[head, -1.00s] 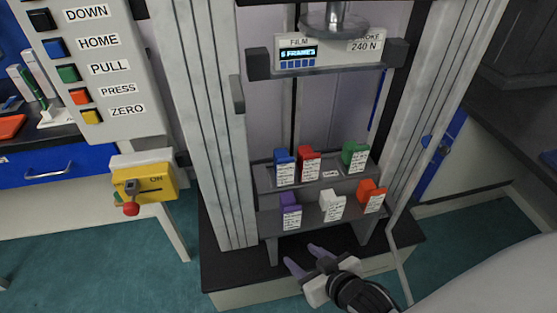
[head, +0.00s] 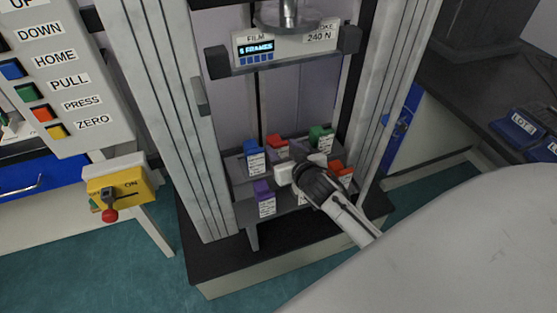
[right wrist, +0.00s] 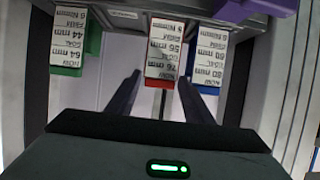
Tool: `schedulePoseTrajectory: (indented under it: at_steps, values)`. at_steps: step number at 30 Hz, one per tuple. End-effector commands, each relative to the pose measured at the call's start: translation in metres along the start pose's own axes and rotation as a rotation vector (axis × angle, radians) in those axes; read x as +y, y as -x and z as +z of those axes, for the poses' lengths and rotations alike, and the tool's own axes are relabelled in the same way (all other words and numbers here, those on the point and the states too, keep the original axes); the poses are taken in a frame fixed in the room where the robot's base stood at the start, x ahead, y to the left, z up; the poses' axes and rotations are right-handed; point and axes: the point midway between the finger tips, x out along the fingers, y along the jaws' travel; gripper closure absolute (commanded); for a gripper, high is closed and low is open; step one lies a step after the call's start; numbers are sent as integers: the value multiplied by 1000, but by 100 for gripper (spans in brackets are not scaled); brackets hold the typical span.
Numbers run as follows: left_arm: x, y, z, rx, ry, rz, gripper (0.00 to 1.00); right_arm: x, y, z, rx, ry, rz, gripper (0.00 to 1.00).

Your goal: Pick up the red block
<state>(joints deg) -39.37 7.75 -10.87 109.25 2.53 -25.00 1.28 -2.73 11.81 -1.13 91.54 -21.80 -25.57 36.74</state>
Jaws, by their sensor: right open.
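The red block (head: 277,142) stands on the upper step of the grey rack, between the blue and green blocks, partly hidden by my right gripper (head: 292,157). In the right wrist view, the red block (right wrist: 158,83) with its white label is centred between the two open fingers of my right gripper (right wrist: 159,77). One fingertip shows on each side of it, with gaps visible; I cannot tell how deep they reach. My left gripper is not in view.
The blue block (head: 253,152) and green block (head: 320,135) flank the red one. The purple block (head: 264,205) and orange block (head: 340,168) are on the lower step. The machine's crosshead (head: 285,52) hangs above, with columns on both sides.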

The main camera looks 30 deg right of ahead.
Motion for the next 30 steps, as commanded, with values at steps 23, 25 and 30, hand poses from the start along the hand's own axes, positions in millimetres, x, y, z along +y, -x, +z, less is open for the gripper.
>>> schedulePoseTrajectory:
  at_steps: [23,25,30]
  values:
    - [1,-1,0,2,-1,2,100,0,-22,0,1,1,-2,96]
    - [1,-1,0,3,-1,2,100,0,-22,0,1,1,-2,96]
    - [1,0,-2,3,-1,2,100,0,-20,-7,3,1,-2,96]
